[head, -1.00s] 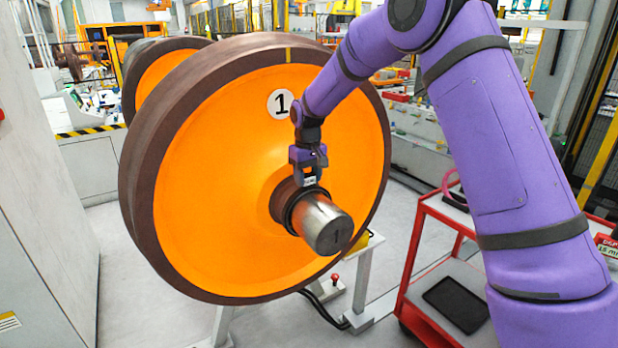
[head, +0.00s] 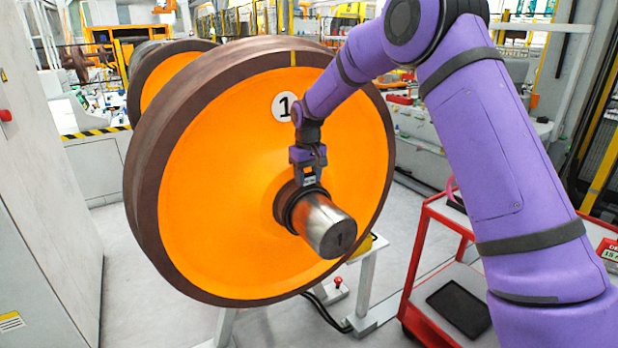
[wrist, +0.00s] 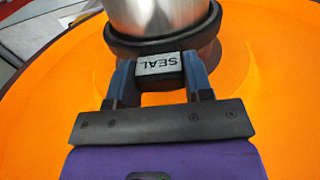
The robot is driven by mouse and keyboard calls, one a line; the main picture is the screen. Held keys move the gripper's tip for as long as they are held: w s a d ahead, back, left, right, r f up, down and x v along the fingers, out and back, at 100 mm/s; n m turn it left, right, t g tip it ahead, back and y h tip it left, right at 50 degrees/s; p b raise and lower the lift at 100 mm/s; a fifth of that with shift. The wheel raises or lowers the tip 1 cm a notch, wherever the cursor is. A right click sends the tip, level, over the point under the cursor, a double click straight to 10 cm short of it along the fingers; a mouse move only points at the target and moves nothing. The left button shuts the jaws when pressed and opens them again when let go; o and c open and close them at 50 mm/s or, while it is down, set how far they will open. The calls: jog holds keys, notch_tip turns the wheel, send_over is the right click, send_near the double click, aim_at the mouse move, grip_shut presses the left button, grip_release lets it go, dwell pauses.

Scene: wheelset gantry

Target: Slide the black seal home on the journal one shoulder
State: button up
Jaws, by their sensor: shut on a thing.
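The black seal (wrist: 128,45) is a ring around the silver journal (head: 333,233), and it also shows in the head view (head: 287,214). A block marked SEAL (wrist: 159,68) sits on the ring's side towards my gripper. My gripper (wrist: 160,75) is shut on this block, one finger on each side; it also shows in the head view (head: 309,172). The journal sticks out from the orange wheel marked 1 (head: 225,190). The seal is near the journal's inner end, close to the dark shoulder. I cannot tell whether it touches the shoulder.
A red trolley (head: 412,270) with a black tray (head: 459,309) stands at the lower right. A grey cabinet (head: 40,200) stands at the left. A light stand (head: 365,280) is below the wheel. The space in front of the journal's end is clear.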

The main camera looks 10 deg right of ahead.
jog(key=shift+w+a, duration=0.1)
jog(key=shift+w, duration=0.1)
jog(key=o, duration=1)
jog(key=shift+o, duration=0.2)
jog(key=shift+r, duration=0.1)
notch_tip(320, 180, up, 11)
jog(key=shift+f, duration=0.2)
